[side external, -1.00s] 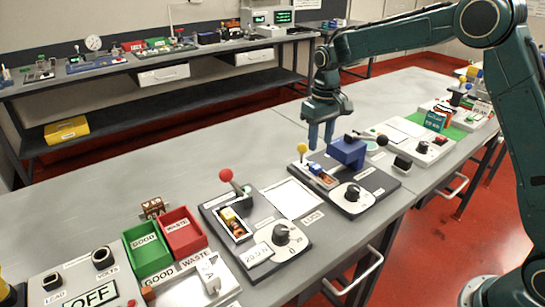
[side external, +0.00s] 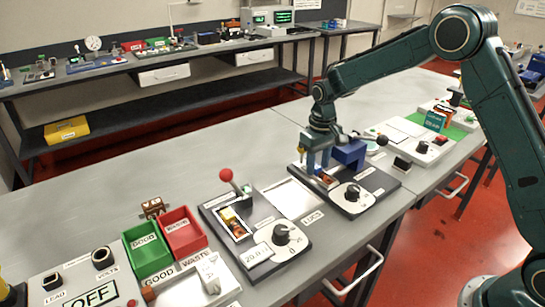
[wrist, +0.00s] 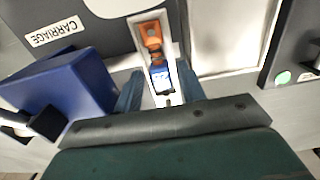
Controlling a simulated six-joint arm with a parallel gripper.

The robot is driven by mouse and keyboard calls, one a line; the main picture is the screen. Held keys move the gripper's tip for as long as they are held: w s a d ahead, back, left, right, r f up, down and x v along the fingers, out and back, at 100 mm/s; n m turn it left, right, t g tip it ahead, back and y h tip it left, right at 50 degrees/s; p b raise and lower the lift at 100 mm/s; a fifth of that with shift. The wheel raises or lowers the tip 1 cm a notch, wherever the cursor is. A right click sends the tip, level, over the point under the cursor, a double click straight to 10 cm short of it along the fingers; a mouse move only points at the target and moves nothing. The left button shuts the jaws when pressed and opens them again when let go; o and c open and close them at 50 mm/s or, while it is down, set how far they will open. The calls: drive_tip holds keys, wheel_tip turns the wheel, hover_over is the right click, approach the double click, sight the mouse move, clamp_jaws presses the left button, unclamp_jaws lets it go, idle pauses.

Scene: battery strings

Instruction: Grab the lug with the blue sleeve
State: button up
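The lug with the blue sleeve (wrist: 160,78) lies in a narrow pale slot in the wrist view, its copper-orange end (wrist: 151,35) pointing away from my gripper. In the side external view only an orange part (side external: 328,180) shows, on the dark plate with the dial; the rest is hidden by my gripper. My gripper (wrist: 159,88) is low over the slot, with a blue finger on each side of the sleeve. The fingers are apart and gaps show between them and the sleeve, so my gripper is open.
A blue block (wrist: 62,90) stands close left of my fingers in the wrist view, by the CARRIAGE label (wrist: 53,32). A dial (side external: 352,194) sits in front of the slot. A white LUGS sheet (side external: 293,198) and a red-knobbed lever (side external: 226,175) lie farther left in the side view.

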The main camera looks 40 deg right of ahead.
sight(318, 167)
clamp_jaws()
drive_tip(key=shift+r, duration=0.15)
drive_tip(key=shift+r, duration=2.35)
